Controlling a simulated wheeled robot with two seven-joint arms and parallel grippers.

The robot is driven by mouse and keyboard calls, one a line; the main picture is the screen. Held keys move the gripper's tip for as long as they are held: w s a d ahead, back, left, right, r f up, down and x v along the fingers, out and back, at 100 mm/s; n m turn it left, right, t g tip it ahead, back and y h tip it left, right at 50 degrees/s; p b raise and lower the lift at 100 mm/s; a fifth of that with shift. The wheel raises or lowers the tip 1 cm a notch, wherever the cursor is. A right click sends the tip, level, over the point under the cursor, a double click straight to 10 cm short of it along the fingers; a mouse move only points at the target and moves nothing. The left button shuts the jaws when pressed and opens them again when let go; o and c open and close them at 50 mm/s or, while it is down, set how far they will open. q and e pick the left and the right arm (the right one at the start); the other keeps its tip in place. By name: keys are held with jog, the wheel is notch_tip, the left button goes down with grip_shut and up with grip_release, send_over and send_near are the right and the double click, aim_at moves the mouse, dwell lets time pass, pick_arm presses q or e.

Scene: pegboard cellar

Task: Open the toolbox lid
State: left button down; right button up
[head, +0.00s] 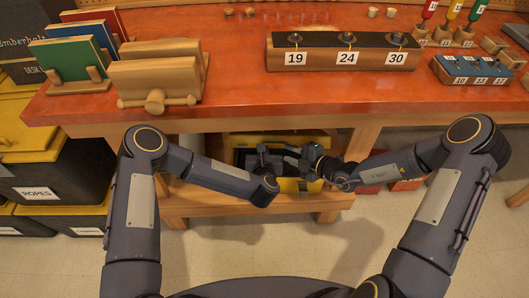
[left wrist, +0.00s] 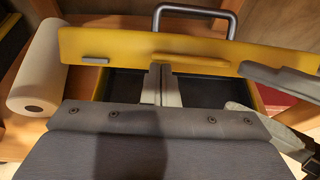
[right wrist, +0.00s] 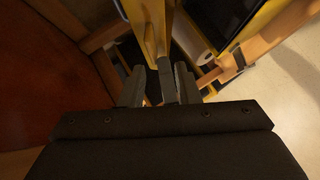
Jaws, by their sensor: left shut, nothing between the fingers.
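The yellow toolbox (head: 290,187) sits on the low shelf under the workbench. In the left wrist view its yellow lid (left wrist: 110,45) is a raised panel with a grey metal handle (left wrist: 195,8) beyond it, and the dark interior (left wrist: 205,92) shows below; I cannot tell the lid's exact angle. My left gripper (left wrist: 161,85) is shut and empty, its tips close to the lid's near face. My right gripper (right wrist: 160,85) has its fingers apart around the end of a yellow panel; contact is unclear. It also shows at the right end of the lid in the left wrist view (left wrist: 262,95).
A white roll (left wrist: 38,70) lies to the left of the toolbox. Black bins with yellow lids (head: 65,180) stand at left. Floor in front is clear.

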jog(key=v, duration=0.7)
jog(key=s+a+r+n+g, duration=0.1)
jog(key=s+r+n, duration=0.2)
jog(key=r+n, duration=0.35)
jog(key=s+a+r+n+g+y, duration=0.15)
jog(key=s+r+n, duration=0.25)
jog(key=n, duration=0.5)
jog(key=s+a+r+n+g, duration=0.1)
jog(key=s+r+n+g, duration=0.15)
jog(key=r+n, duration=0.4)
pick_arm(q)
jog(key=v, duration=0.8)
pick_arm(e)
jog(key=s+d+r+n+h, duration=0.1)
jog(key=s+d+n+h, duration=0.2)
jog(key=s+n, duration=0.5)
jog(key=s+d+r+n+h, duration=0.1)
jog(key=s+d+n+h, duration=0.3)
jog(key=s+n, duration=0.5)
jog(key=shift+d+r+n+t, duration=0.25)
jog(key=shift+d+n+t, duration=0.2)
jog(key=shift+n, duration=3.85)
